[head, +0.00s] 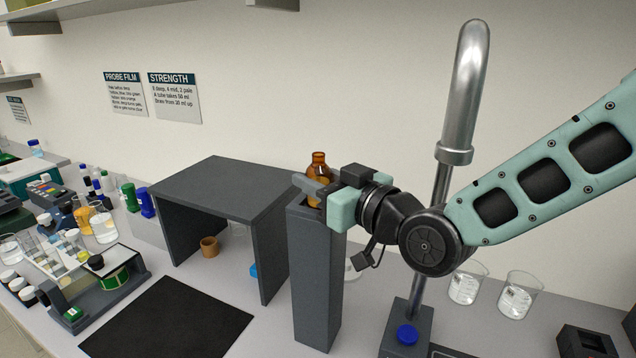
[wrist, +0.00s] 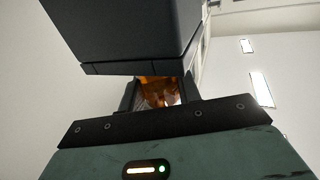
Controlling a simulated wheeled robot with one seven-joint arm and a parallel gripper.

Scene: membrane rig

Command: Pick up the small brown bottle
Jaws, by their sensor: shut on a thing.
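The small brown bottle (head: 318,168) is upright at the top of a tall dark grey pillar (head: 316,270) in the head view. Its neck and shoulder show above my gripper, and its lower part is mostly hidden. My gripper (head: 318,190) reaches in from the right and is shut on the bottle. In the wrist view the amber glass of the bottle (wrist: 160,92) shows between the fingers. I cannot tell whether the bottle's base touches the pillar.
A dark grey shelf stand (head: 225,180) is close on the left, with a small brown cup (head: 209,246) under it. A metal post (head: 462,100) rises behind my wrist. Two glass beakers (head: 515,296) stand at the right. A black mat (head: 170,325) lies clear in front.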

